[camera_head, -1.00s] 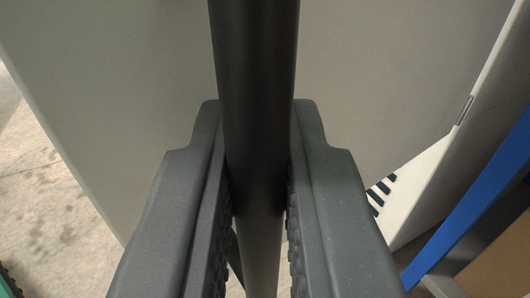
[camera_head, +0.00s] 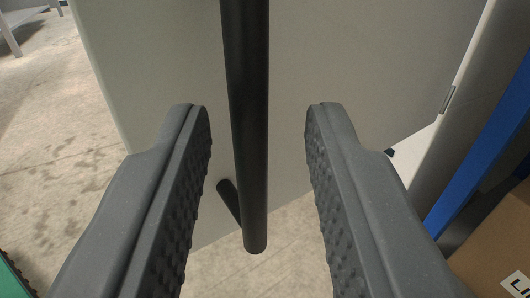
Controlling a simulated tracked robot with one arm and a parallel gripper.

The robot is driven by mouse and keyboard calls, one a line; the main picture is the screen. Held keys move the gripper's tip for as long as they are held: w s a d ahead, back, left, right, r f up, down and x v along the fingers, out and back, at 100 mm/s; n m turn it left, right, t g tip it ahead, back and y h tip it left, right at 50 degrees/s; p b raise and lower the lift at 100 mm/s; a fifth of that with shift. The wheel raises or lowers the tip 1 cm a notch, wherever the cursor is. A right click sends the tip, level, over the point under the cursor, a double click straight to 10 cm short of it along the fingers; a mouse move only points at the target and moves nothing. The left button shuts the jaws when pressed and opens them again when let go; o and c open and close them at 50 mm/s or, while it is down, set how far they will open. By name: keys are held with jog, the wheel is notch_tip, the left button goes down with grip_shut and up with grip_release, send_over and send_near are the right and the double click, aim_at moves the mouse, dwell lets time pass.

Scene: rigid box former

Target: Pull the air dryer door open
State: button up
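The air dryer door (camera_head: 340,70) is a large light grey panel that fills the upper middle of the view. It stands at an angle, with a hinge (camera_head: 447,99) at its right edge. Its handle (camera_head: 247,120) is a black vertical bar whose lower end and short mount show in front of the panel. My gripper (camera_head: 257,115) is open, with one finger on each side of the bar. A gap shows between the bar and both fingers, wider on the right.
Bare concrete floor (camera_head: 50,110) lies to the left and below the door. A blue post (camera_head: 480,150) and a cardboard box (camera_head: 500,235) stand close on the right. A green thing (camera_head: 14,280) shows at the lower left corner.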

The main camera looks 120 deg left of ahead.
jog(key=p+v, duration=0.1)
jog(key=v, duration=0.9)
jog(key=shift+w+d+p, duration=0.2)
jog(key=shift+d+p, duration=0.1)
